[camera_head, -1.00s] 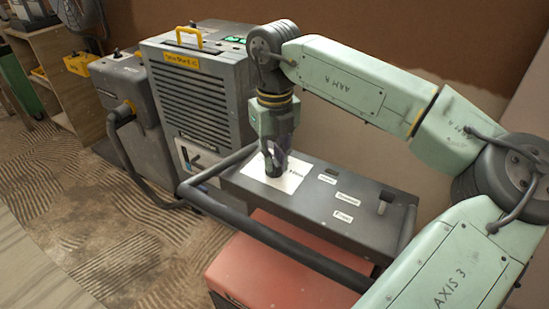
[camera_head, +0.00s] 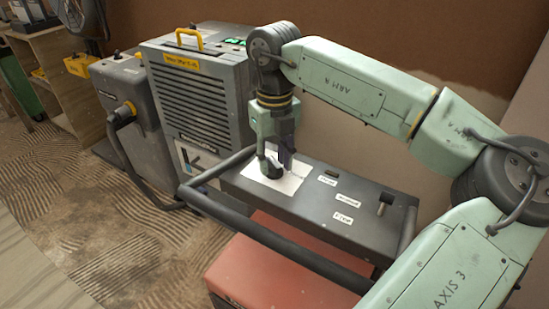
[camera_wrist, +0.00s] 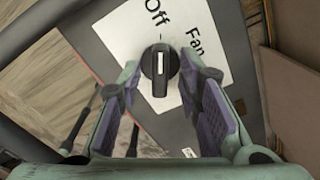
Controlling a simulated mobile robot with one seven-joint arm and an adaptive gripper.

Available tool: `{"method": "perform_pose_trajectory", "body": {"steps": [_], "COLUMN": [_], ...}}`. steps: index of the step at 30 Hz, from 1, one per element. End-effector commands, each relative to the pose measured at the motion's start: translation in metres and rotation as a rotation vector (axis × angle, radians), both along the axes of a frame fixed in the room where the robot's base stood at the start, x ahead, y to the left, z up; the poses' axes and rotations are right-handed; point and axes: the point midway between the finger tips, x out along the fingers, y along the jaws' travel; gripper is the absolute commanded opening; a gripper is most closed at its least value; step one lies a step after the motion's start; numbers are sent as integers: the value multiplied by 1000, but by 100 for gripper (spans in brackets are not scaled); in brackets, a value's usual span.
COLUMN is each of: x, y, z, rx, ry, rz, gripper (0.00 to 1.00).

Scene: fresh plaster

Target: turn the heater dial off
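The heater dial (camera_head: 272,168) is a black knob on a white label plate (camera_head: 292,183) at the left end of the dark control panel. In the wrist view the dial (camera_wrist: 159,72) has a white stripe that lines up roughly with the tick by the word Off. The word Fan is to the right of it. My gripper (camera_head: 276,157) is over the dial, pointing down. In the wrist view my gripper (camera_wrist: 160,60) is open, with a purple-padded finger on each side of the dial. Gaps show between the pads and the knob.
The dark panel (camera_head: 315,215) sits on a red heater body (camera_head: 255,255) with a dark tube handle (camera_head: 290,255) around its front. A grey machine with a yellow handle (camera_head: 190,39) stands close on the left. A wall is behind. The floor at front left is clear.

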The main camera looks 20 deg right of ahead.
Motion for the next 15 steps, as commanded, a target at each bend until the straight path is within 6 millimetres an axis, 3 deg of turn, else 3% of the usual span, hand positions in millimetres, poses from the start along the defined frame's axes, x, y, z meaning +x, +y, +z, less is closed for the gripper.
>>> {"method": "perform_pose_trajectory", "body": {"steps": [8, 11, 15], "x": [0, 0, 0], "y": [0, 0, 0], "z": [1, 10, 35], "rx": [0, 0, -1], "ry": [1, 0, -1], "rz": [-1, -1, -2], "gripper": [32, 32, 32]}}
